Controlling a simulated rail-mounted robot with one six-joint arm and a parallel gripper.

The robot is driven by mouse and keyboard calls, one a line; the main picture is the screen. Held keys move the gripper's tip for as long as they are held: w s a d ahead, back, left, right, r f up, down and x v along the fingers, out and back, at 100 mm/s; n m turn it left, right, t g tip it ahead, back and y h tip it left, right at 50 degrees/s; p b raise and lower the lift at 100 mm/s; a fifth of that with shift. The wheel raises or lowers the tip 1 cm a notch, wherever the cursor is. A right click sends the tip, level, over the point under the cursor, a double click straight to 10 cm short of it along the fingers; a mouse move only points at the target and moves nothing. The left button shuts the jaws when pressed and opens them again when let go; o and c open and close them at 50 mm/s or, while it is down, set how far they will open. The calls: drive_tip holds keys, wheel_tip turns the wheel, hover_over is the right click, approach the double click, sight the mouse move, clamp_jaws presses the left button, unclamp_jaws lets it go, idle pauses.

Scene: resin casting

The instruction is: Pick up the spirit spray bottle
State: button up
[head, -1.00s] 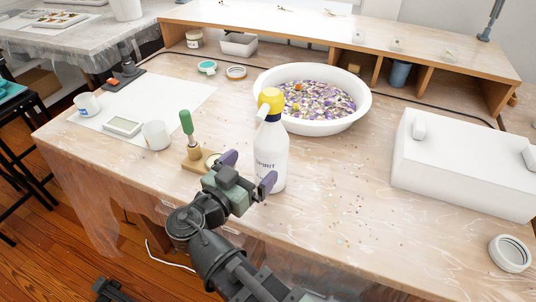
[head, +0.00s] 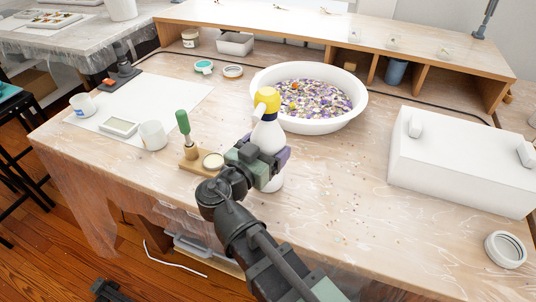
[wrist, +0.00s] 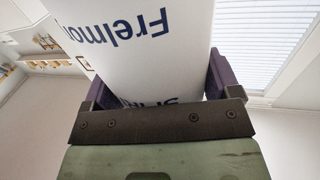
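The spirit spray bottle (head: 268,134) is white with a yellow spray head and stands upright on the workbench, in front of the bead-filled basin. My gripper (head: 266,148) is at the bottle's body, with its purple fingers to either side and its wrist hiding much of the label. In the wrist view the white bottle (wrist: 140,45) with blue lettering fills the space between the purple fingers (wrist: 158,85). The right finger looks close against the bottle; contact on the left is unclear. The fingers still look spread, and I see no clear grip.
A white basin (head: 337,123) of coloured beads stands just behind the bottle. A green-handled tool (head: 184,126) on a wooden base and a white cup (head: 153,135) are to the left. A large white box (head: 460,160) stands at right. The bench between box and bottle is mostly clear.

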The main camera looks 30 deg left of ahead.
drive_tip(key=c, duration=0.4)
wheel_tip(320, 180, up, 24)
drive_tip(key=p, duration=2.4)
drive_tip(key=shift+f, duration=0.2)
